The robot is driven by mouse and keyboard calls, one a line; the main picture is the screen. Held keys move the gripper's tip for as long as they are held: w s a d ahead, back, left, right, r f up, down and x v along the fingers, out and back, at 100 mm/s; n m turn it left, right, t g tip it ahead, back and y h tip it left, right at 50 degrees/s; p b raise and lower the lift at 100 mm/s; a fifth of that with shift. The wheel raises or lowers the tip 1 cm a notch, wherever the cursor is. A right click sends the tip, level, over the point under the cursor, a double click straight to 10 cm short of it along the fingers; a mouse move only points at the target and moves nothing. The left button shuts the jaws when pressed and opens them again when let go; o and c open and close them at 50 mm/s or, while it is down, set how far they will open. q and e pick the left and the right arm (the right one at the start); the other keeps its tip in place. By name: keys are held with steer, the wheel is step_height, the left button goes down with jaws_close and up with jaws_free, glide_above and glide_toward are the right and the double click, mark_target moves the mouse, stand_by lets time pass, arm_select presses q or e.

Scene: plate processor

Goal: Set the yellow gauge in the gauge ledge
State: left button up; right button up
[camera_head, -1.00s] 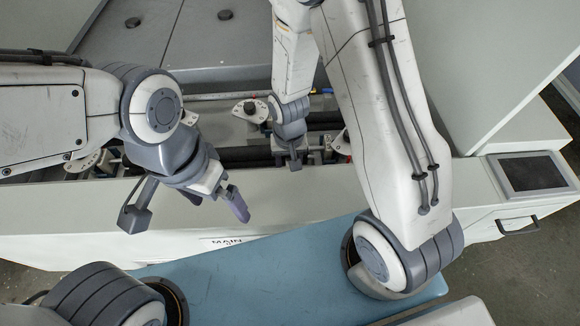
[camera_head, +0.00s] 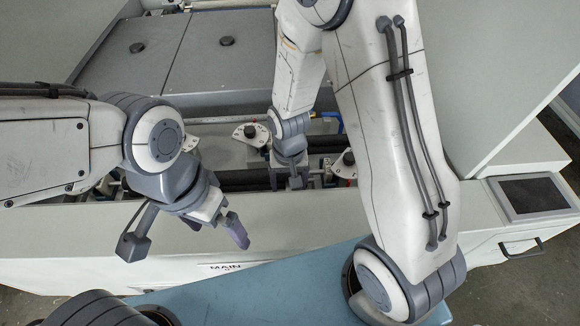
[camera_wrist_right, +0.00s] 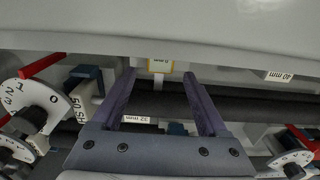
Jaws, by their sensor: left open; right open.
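In the right wrist view a small tag with a yellow edge and a mm label (camera_wrist_right: 160,66), apparently the yellow gauge, shows upright between and just beyond my right fingertips. My right gripper (camera_wrist_right: 159,80) is open around empty space, and I cannot tell whether either finger touches the tag. In the head view my right gripper (camera_head: 296,178) reaches down into the machine's trough, and the gauge is not visible there. My left gripper (camera_head: 222,228) is open and empty in front of the machine's front panel. I cannot make out the gauge ledge for certain.
A white numbered dial (camera_wrist_right: 38,105) and a second dial (camera_wrist_right: 294,165) flank the right gripper. Labels reading 32 mm (camera_wrist_right: 137,119) and 40 mm (camera_wrist_right: 278,76) mark places nearby. Dark rollers (camera_wrist_right: 250,108) run across the trough. A dark screen (camera_head: 533,195) is at the right.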

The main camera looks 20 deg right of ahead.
step_height(320, 180, up, 9)
steer(key=s+a+r+n, duration=0.1)
steer(key=s, duration=0.1)
steer(key=s+a+r+n, duration=0.1)
steer(key=s+a+r, duration=0.1)
steer(key=s+a+r+n, duration=0.1)
steer(key=s+n, duration=0.1)
steer(key=shift+s+a+r+b, duration=0.2)
steer(key=shift+a+r+b, duration=0.15)
steer(key=shift+a+b, duration=0.05)
steer(key=s+a+r+n+y, duration=0.1)
steer(key=s+r+n, duration=0.2)
steer(key=s, duration=0.6)
steer(key=n, duration=0.2)
steer(key=shift+s+a+n, duration=0.25)
steer(key=shift+a+n, duration=0.05)
steer(key=shift+a, duration=0.1)
